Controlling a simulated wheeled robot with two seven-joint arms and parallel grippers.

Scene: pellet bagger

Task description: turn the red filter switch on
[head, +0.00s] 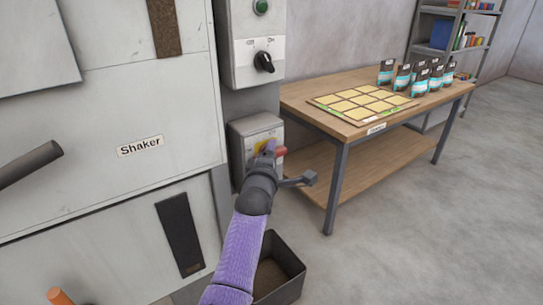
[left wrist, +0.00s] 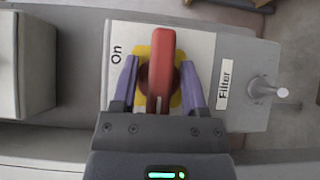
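The red filter switch (left wrist: 161,72) is a red bar handle on a round red base over a yellow square. In the left wrist view its bar runs up and down the picture, and the "On" label (left wrist: 117,54) is at the upper left of the panel. My left gripper (left wrist: 159,62) is open, with one purple finger on each side of the handle and a small gap showing on both sides. In the head view my left gripper (head: 268,149) is at the switch box (head: 243,126) and hides most of the switch; a red end (head: 281,151) shows. My right gripper is not in view.
A panel with a black knob (head: 264,62) and a green button (head: 261,7) hangs above. The Shaker machine (head: 110,105) stands at left, a dark bin (head: 290,287) below. A wooden table (head: 330,118) with several bags stands right. Floor at right is clear.

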